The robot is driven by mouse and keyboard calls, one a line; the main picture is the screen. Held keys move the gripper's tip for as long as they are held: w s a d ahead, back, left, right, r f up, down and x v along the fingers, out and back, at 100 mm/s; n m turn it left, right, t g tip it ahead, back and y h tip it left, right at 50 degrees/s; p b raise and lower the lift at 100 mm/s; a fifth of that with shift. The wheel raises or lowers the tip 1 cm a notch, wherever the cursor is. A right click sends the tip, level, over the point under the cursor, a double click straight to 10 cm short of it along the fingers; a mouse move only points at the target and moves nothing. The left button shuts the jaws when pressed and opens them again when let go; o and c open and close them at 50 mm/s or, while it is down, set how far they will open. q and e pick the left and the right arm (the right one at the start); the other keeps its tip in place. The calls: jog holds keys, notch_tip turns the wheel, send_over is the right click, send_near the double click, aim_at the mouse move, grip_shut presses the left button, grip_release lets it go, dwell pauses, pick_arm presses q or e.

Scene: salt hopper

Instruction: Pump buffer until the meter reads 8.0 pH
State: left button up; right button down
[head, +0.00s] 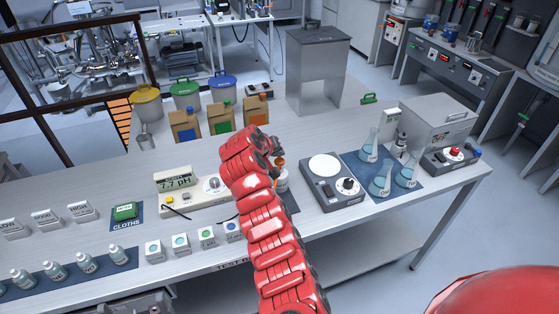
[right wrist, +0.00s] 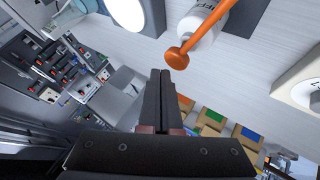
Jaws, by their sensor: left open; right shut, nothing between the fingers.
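The pH meter (head: 190,193) stands on the bench left of my red arm; its display reads 7.7 pH. The white buffer bottle (head: 283,185) with its orange pump (head: 280,162) stands just right of the arm, partly hidden by it. In the right wrist view the orange pump (right wrist: 176,57) rises from the white bottle (right wrist: 198,28) and ends in a round knob. My right gripper (right wrist: 165,73) is shut and empty, its fingertips close beside the knob; I cannot tell whether they touch. In the head view its fingers are hidden behind the wrist. My left gripper is not in view.
A hot plate stirrer (head: 331,184) stands right of the bottle, with flasks (head: 380,181) on a blue mat beyond. Small labelled boxes (head: 180,243) and several bottles (head: 86,262) line the front edge.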

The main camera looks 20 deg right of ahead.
aim_at(278, 163)
jog(key=shift+f+b, duration=0.4)
jog(key=shift+f, duration=0.05)
jog(key=shift+s+f+b, duration=0.1)
jog(key=shift+f+b, duration=0.45)
jog(key=shift+f, duration=0.15)
dwell(0.8)
dwell(0.3)
jog(key=shift+r+p, duration=0.35)
jog(key=shift+r, duration=0.8)
jog(key=shift+r+p, duration=0.9)
jog(key=shift+r, duration=1.65)
